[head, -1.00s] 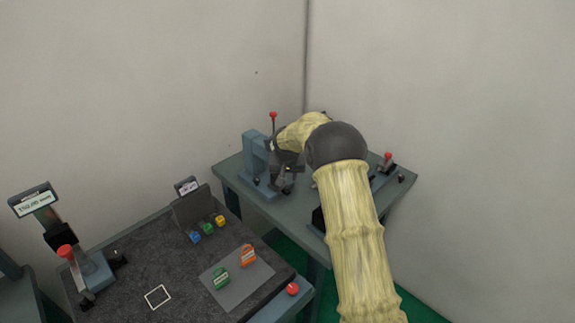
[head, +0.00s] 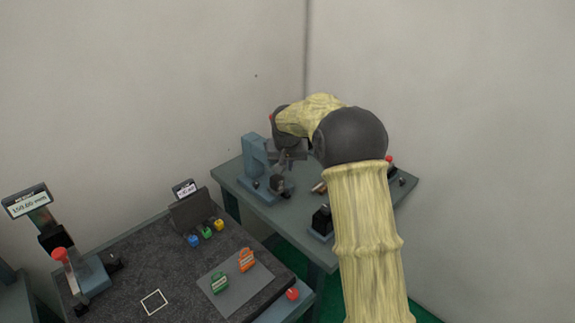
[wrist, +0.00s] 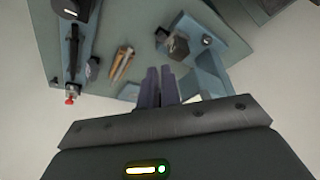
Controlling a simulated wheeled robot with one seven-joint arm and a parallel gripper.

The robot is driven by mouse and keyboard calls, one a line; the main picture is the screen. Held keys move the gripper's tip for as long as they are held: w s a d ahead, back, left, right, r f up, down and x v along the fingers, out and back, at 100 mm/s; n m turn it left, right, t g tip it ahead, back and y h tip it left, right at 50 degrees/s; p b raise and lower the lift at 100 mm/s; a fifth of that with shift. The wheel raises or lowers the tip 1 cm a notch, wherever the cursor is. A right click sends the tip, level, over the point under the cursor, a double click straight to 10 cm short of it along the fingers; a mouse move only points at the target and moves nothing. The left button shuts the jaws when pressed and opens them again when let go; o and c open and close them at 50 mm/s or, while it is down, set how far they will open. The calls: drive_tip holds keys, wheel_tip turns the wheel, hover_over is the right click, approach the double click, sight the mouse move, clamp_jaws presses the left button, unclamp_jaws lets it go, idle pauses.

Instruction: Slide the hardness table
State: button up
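A blue-grey C-shaped stand (head: 255,150), which looks like the hardness tester, is on the back table in the head view. A dark part (head: 277,183) sits low at its front, perhaps the sliding table; my wrist partly hides this area. In the wrist view the stand's blue frame (wrist: 208,72) is to the right of my fingers, and a dark faceted part (wrist: 178,46) lies beyond the fingertips. My gripper (wrist: 160,70) has its two fingers close together with nothing seen between them. It is above the stand's front, apart from the dark part as far as I can tell.
The grey-green back table (head: 240,180) also holds brown-orange pieces (wrist: 122,63) and a blue fixture with a red knob (wrist: 70,98). A nearer dark bench (head: 130,270) carries small coloured blocks and a gauge stand (head: 85,275). Walls close the corner behind.

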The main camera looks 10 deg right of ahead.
drive_tip(key=shift+n+g, duration=0.4)
drive_tip(key=shift+n, duration=0.2)
drive_tip(key=s, duration=0.5)
drive_tip(key=s+d, duration=0.1)
drive_tip(key=s, duration=0.4)
drive_tip(key=s+d, duration=0.1)
drive_tip(key=s, duration=0.4)
drive_tip(key=shift+s+r, duration=0.15)
drive_tip(key=shift+s, duration=0.15)
clamp_jaws()
drive_tip(key=s+d+f, duration=0.1)
drive_tip(key=s, duration=0.8)
drive_tip(key=s+d+f+g, duration=0.1)
drive_tip(key=s, duration=0.9)
drive_tip(key=shift+s+f+n+y, duration=0.3)
drive_tip(key=shift+f, duration=0.1)
